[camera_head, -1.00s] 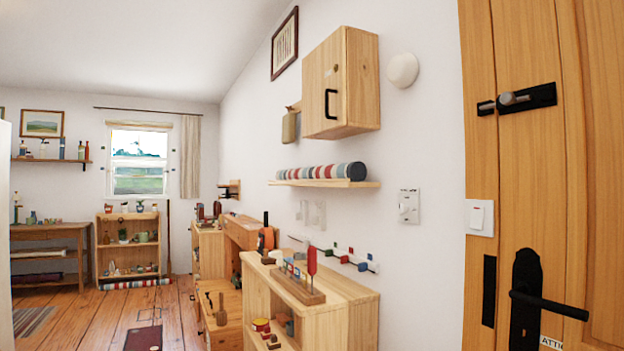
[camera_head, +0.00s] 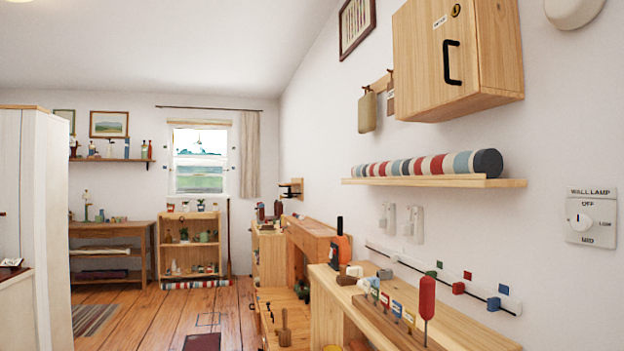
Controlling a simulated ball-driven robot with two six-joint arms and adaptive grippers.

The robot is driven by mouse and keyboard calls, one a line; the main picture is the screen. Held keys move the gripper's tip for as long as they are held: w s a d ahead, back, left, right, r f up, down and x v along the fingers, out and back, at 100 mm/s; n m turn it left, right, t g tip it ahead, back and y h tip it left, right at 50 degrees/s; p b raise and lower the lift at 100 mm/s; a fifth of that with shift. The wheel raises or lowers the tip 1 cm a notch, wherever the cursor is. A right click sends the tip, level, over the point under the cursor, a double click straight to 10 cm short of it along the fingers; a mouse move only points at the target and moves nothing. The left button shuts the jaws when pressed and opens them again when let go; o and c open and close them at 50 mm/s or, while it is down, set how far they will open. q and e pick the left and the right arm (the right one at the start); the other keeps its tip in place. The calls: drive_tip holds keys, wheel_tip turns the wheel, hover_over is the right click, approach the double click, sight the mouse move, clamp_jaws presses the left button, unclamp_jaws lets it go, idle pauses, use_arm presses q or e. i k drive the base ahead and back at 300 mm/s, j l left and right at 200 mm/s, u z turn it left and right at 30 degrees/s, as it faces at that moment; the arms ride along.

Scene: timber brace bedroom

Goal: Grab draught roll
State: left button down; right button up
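A striped draught roll (camera_head: 428,164) in red, white, blue and grey lies lengthwise on a wooden wall shelf (camera_head: 450,182) at the right, below a wooden wall cabinet. Its dark round end faces me. A second, similar striped roll (camera_head: 196,284) lies on the floor against the foot of the small shelf unit by the far wall. Neither of my grippers shows in the view.
A wooden wall cabinet (camera_head: 458,58) hangs above the wall shelf. A low wooden unit (camera_head: 400,310) with a red upright piece and small items stands below it. A white wardrobe (camera_head: 40,200) is at left. The floorboards (camera_head: 135,310) between are largely clear.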

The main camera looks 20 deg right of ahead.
sight(489, 161)
drive_tip(key=i+u, duration=0.45)
drive_tip(key=i, duration=0.7)
drive_tip(key=i+j+z, duration=0.1)
drive_tip(key=i+z, duration=0.4)
drive_tip(key=i+j+z, duration=0.25)
drive_tip(key=i+z, duration=0.2)
